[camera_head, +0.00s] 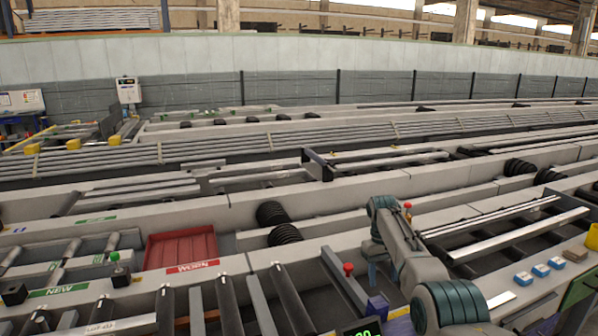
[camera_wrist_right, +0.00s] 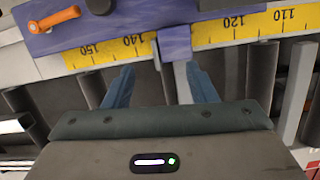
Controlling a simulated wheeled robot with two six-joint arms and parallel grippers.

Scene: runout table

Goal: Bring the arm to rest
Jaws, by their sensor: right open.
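My right arm (camera_head: 408,255) reaches in from the lower right in the head view, bent over the rollers. My right gripper (camera_head: 372,274) points down, its fingers mostly hidden by the wrist. In the right wrist view the two blue fingers of the right gripper (camera_wrist_right: 160,72) stand apart with nothing gripped. A purple stop block (camera_wrist_right: 110,27) with an orange lever lies just beyond the fingertips, its tab close to the right-hand finger. It also shows in the head view (camera_head: 377,306). My left gripper is not in view.
A yellow ruler (camera_wrist_right: 228,28) runs along the stop block. A red-knobbed post (camera_head: 348,270) stands beside the gripper. Small blue blocks (camera_head: 541,270) lie at right.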

